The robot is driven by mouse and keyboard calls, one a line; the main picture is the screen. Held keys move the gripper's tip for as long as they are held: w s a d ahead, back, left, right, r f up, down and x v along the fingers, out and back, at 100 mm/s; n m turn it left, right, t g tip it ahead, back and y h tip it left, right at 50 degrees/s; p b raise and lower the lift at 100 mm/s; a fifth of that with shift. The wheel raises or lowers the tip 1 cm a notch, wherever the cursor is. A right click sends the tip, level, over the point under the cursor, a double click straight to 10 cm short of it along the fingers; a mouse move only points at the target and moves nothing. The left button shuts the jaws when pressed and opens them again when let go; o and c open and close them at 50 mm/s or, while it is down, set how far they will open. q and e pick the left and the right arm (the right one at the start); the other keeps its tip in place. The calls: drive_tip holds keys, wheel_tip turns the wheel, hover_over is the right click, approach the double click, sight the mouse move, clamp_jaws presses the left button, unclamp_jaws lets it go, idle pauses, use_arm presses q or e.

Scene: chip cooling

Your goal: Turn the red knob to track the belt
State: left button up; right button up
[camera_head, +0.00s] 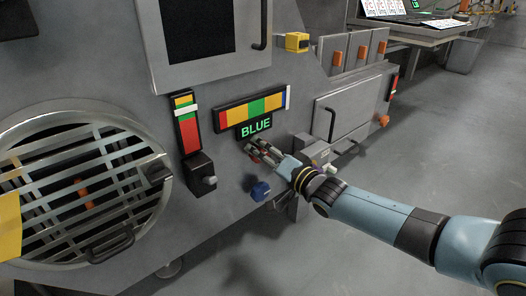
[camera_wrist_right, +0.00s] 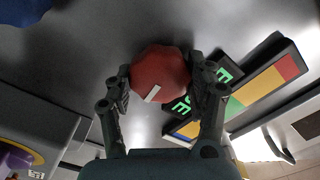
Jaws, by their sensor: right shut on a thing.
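The red knob (camera_wrist_right: 160,72) with a white mark on its face sits on the grey machine panel, and shows clearly in the right wrist view. My right gripper (camera_wrist_right: 162,88) has one finger on each side of it and is shut on it. In the head view my right gripper (camera_head: 262,152) is at the panel below the green BLUE display (camera_head: 256,127) and mostly hides the knob. A horizontal gauge (camera_head: 252,107) with red, yellow and green bands is above the display, with a white marker near its right end. My left gripper is not in view.
A blue knob (camera_head: 260,191) is just below my right gripper. A black box with a light knob (camera_head: 201,177) and a vertical gauge (camera_head: 187,124) are to the left. A round barred grille (camera_head: 97,241) is farther left. Open floor (camera_head: 455,130) lies to the right.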

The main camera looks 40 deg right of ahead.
drive_tip(key=shift+r+n+p, duration=0.1)
drive_tip(key=shift+n+p, duration=0.4)
drive_tip(key=shift+n, duration=0.7)
drive_tip(key=n+p, duration=0.1)
drive_tip(key=n, duration=0.2)
drive_tip(key=shift+n, duration=0.3)
drive_tip(key=n+p, duration=0.1)
drive_tip(key=n, duration=0.2)
drive_tip(key=shift+n, duration=0.3)
drive_tip(key=n, duration=0.4)
drive_tip(key=shift+a+p, duration=0.1)
drive_tip(key=shift+p, duration=0.25)
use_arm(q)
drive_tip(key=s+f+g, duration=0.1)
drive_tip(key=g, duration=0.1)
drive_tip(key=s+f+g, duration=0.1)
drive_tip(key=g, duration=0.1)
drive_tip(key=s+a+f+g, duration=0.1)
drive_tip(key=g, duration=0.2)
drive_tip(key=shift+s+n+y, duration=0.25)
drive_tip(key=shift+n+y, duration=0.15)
use_arm(e)
drive_tip(key=n, duration=0.5)
drive_tip(key=shift+s, duration=0.1)
drive_tip(key=shift+f, duration=0.2)
drive_tip(key=o, duration=1.2)
drive_tip(key=shift+r, duration=0.1)
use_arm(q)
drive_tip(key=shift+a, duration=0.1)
